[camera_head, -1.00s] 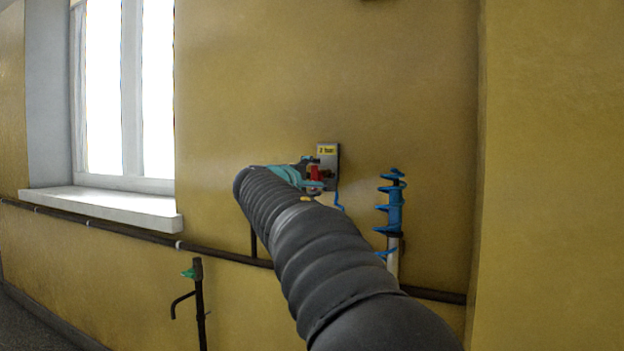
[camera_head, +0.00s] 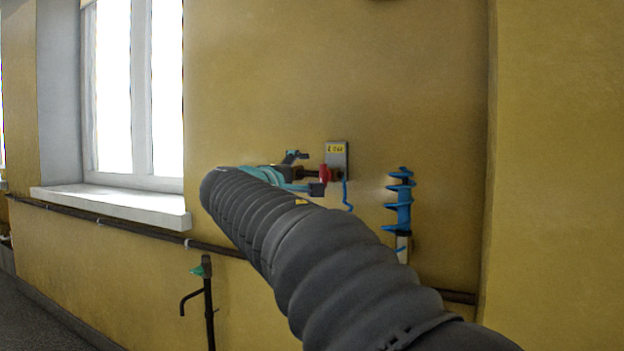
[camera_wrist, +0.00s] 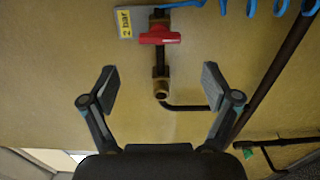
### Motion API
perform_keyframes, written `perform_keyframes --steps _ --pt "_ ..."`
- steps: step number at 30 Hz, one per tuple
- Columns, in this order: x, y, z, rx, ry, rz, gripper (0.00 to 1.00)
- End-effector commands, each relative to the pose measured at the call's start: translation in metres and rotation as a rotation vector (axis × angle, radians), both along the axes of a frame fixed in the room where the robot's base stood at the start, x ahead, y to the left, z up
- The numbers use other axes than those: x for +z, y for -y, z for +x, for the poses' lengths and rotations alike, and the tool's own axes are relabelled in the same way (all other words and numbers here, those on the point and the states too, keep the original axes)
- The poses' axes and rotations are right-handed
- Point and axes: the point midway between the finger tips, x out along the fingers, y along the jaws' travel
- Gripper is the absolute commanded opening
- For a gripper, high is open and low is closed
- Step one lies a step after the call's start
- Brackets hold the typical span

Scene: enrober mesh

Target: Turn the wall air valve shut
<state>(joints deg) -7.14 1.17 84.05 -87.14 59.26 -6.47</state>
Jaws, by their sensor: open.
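The wall air valve has a red handle (camera_head: 325,173), which also shows in the wrist view (camera_wrist: 160,38). The handle lies across its dark pipe (camera_wrist: 160,62), which ends in a brass fitting (camera_wrist: 161,90). My gripper (camera_head: 306,172) is open and empty, just left of the red handle in the head view. In the wrist view its two fingers (camera_wrist: 158,86) are spread wide, one on each side of the pipe end. The red handle is beyond the fingertips and appears untouched. My arm hides part of the gripper in the head view.
A plate with a yellow "2 bar" label (camera_head: 337,149) is behind the valve. A blue coiled hose (camera_head: 400,205) hangs to its right. A dark pipe (camera_head: 120,222) runs along the wall below the window sill (camera_head: 115,206). A green-handled tap (camera_head: 203,268) stands lower left.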

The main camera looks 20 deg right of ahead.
Motion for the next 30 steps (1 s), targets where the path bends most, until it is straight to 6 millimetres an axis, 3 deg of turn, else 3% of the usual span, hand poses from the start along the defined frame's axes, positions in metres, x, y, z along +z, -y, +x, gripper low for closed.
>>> perform_keyframes --steps 6,24,27,30 --pt "0.000 -0.019 -0.014 0.001 -0.001 -0.001 0.88" --pt "-0.001 -0.022 -0.015 0.006 0.006 0.010 0.88" --pt "-0.018 -0.024 -0.012 0.022 -0.006 0.073 0.88" --pt "-0.065 -0.031 -0.007 0.042 -0.067 0.185 0.88"
